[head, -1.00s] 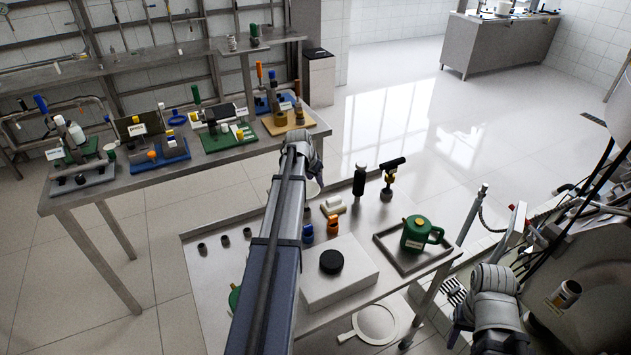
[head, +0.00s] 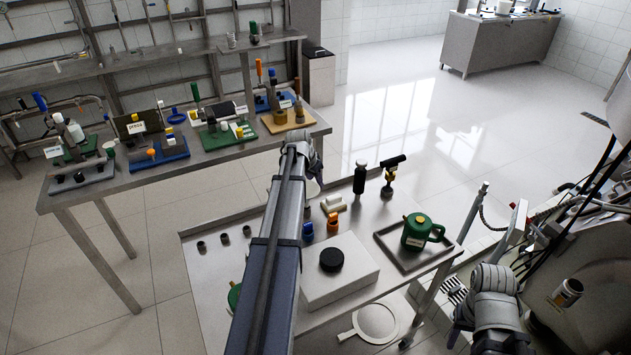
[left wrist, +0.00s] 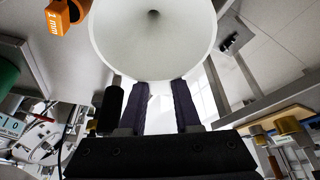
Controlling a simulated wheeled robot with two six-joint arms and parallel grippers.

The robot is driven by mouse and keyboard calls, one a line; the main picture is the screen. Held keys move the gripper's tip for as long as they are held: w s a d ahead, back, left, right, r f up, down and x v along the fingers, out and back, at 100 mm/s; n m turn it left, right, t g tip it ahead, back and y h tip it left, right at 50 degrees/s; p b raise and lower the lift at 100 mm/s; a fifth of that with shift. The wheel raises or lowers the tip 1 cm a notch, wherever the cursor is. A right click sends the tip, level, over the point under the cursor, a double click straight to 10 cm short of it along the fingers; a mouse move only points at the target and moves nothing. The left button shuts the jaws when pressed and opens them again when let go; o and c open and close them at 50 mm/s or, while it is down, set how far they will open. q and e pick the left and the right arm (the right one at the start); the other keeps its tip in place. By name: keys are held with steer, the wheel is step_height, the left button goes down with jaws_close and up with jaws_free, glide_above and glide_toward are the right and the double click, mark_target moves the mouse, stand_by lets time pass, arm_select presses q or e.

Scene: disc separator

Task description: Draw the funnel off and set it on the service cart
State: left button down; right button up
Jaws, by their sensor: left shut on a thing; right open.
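A wide white conical piece, which looks like the funnel (left wrist: 152,35), fills the upper middle of the left wrist view. Its hollow side faces the camera. My left gripper (left wrist: 163,100) is shut on it, with its two dark fingers at the rim. In the head view my left arm reaches over the metal table (head: 215,275), and its gripper (head: 312,172) is mostly hidden behind the arm; I cannot make out the funnel there. I cannot tell whether this table is the service cart. My right gripper (head: 458,335) is open at the lower right, away from the table.
A long bench (head: 90,195) with several fixtures stands at the left. A machine (head: 590,290) stands at the right.

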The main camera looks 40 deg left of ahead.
arm_select(q)
steer(key=shift+f, duration=0.3)
steer(key=shift+f+b, duration=1.55)
steer(key=shift+b, duration=0.15)
steer(key=c, duration=0.5)
jaws_free()
steer(key=shift+r, duration=0.15)
steer(key=shift+r, duration=0.1)
steer(key=p+v, duration=0.7)
steer(key=shift+s+r, duration=0.2)
steer(key=shift+r, duration=0.15)
step_height(320, 180, up, 4)
steer(key=p, duration=0.4)
steer(key=shift+p, duration=0.3)
